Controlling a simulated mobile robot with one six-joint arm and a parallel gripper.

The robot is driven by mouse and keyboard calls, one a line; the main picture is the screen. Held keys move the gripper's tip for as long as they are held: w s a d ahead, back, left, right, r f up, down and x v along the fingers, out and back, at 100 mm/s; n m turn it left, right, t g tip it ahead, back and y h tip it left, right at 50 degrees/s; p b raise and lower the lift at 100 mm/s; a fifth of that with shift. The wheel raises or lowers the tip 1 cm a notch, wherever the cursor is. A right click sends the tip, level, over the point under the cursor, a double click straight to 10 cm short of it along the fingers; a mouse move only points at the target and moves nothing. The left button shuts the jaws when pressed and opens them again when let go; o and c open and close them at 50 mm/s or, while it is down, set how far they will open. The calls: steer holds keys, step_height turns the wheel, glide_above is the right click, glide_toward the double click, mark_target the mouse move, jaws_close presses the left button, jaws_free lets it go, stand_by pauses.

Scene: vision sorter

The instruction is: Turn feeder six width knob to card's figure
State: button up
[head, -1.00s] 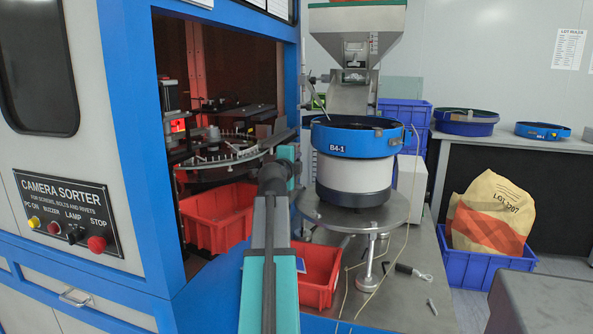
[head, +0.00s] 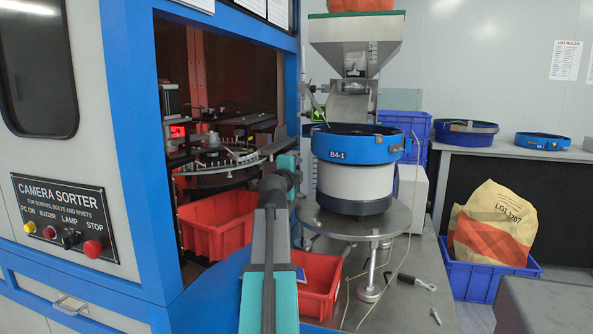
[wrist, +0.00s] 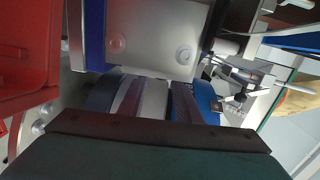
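A bowl feeder with a blue rim (head: 357,147) marked B4-1 and a white drum stands on a round grey plate. I cannot make out a feeder marked six or a width knob in the head view. In the wrist view, a pale grey panel (wrist: 150,50) carries two small round features; I cannot tell if either is a knob. My gripper (wrist: 157,101) shows two dark fingers apart, with nothing seen held between them. In the head view my arm hides its end. A printed sheet headed LOT RULES (head: 566,60) hangs on the back wall; its small text is unreadable.
The blue-framed camera sorter with its button panel (head: 67,219) stands at left. Red bins (head: 216,222) and (head: 322,287) sit by my arm. A blue crate (head: 470,280) holding a paper sack (head: 492,225) is at right.

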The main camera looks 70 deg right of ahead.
steer(key=shift+o, duration=0.2)
steer(key=shift+w+a, duration=0.1)
steer(key=shift+a, duration=0.15)
steer(key=s+a+r, duration=0.1)
steer(key=a, duration=1.2)
steer(key=shift+s+a, duration=0.15)
steer(key=shift+s, duration=0.1)
steer(key=shift+c, duration=1.4)
steer(key=shift+s, duration=0.1)
